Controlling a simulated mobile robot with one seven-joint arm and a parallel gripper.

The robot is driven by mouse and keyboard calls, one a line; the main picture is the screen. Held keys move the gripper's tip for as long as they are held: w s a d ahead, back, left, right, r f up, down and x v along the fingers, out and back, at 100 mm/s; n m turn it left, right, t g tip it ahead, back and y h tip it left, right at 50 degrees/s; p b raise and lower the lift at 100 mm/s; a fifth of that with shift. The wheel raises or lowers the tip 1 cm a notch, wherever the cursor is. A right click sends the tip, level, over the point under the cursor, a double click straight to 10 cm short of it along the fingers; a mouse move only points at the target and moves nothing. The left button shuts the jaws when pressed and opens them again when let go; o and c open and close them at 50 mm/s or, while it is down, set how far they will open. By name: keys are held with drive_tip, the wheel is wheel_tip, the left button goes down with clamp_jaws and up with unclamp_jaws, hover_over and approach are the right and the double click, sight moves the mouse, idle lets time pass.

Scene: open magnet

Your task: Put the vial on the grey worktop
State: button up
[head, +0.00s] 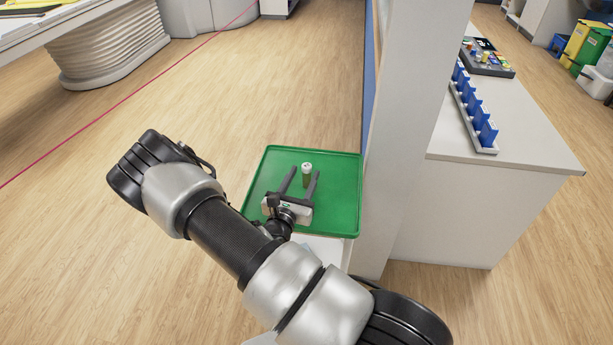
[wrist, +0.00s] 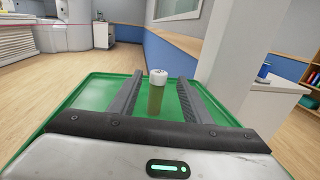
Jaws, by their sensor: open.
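The vial (head: 306,177) is a small olive-green tube with a white cap. It stands upright on a green tray (head: 334,215). My gripper (head: 301,178) is open above the tray, with the vial between or just beyond its fingertips. In the wrist view the vial (wrist: 156,95) shows between the two dark fingers, nearer the left one, with no clear contact. A pale grey worktop (head: 510,165) stands to the right, beyond a pillar.
A pale pillar and partition (head: 405,130) stand between the tray and the worktop. The worktop holds a blue rack (head: 476,110) and a dark tray of small items (head: 485,58). Its near part is clear. A red line crosses the floor at left.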

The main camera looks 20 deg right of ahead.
sight(309, 164)
drive_tip(key=x, duration=0.8)
drive_tip(key=shift+a+f, duration=0.1)
clamp_jaws()
wheel_tip(309, 164, up, 10)
drive_tip(key=p, duration=0.1)
drive_tip(key=s+a+r+n+t+y+p, duration=0.1)
drive_tip(key=s+a+r+p, duration=0.3)
drive_tip(key=a, duration=0.5)
drive_tip(key=s+a+r+n+t+y+p, duration=0.1)
drive_tip(key=s+a+r+p, duration=0.4)
drive_tip(key=a, duration=0.5)
drive_tip(key=shift+s+a+r+n+t+y, duration=0.2)
drive_tip(key=shift+s+r+n+t+y, duration=0.15)
drive_tip(key=shift+s+r+y, duration=0.6)
